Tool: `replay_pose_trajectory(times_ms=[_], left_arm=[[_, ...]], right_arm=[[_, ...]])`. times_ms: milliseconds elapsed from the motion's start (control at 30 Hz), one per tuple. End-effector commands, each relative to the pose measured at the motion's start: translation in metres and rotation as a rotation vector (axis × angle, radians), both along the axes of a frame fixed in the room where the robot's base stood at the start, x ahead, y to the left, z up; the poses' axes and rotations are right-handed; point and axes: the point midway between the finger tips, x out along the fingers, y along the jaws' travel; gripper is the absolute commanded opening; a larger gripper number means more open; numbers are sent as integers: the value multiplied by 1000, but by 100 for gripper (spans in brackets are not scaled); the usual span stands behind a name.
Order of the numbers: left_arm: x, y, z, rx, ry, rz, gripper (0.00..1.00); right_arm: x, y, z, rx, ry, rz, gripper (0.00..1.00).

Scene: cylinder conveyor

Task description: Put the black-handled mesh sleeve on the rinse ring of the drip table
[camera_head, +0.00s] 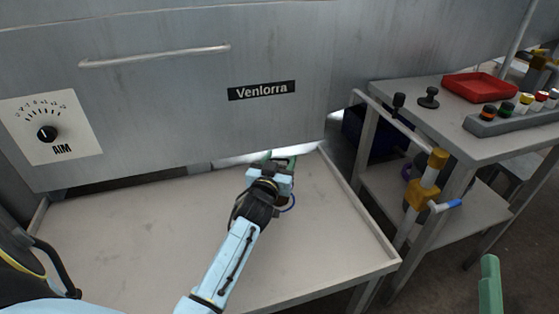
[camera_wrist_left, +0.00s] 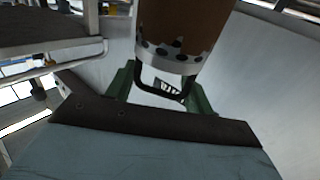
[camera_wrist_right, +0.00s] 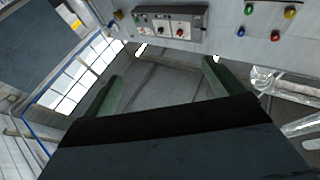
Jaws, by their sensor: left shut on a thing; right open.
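My left gripper (camera_head: 281,161) is over the back of the pale tray table, below the front panel of the grey machine. In the left wrist view its green fingers (camera_wrist_left: 160,90) are shut on a black U-shaped handle (camera_wrist_left: 163,93). The handle joins a perforated metal collar (camera_wrist_left: 166,62) on a brown cylinder (camera_wrist_left: 180,25), which looks like the mesh sleeve. In the head view the gripper mostly hides it. My right gripper (camera_wrist_right: 160,82) is open and empty; one green finger shows at the head view's lower right. I cannot make out the rinse ring.
The pale tray table (camera_head: 130,240) has a raised rim and is otherwise bare. The machine's panel (camera_head: 190,95) hangs close above its back. At right a side table (camera_head: 405,95) bears a red tray (camera_head: 480,86) and a rack (camera_head: 515,117) of coloured caps.

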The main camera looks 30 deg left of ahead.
Motion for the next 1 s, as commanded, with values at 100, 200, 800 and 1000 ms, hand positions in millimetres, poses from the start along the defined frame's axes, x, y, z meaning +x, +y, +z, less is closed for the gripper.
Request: replay_pose_trajectory(times_ms=[100, 200, 800, 1000], left_arm=[[0, 0, -1, 0, 0, 0, 63], [0, 0, -1, 0, 0, 0, 75], [-20, -5, 3, -1, 2, 0, 75], [-45, -12, 3, -2, 1, 0, 75]], right_arm=[[-1, 0, 2, 4, -10, 1, 93], [-1, 0, 2, 4, -10, 1, 93], [8, -3, -30, -61, 190, -12, 93], [9, -9, -64, -123, 393, -27, 93]])
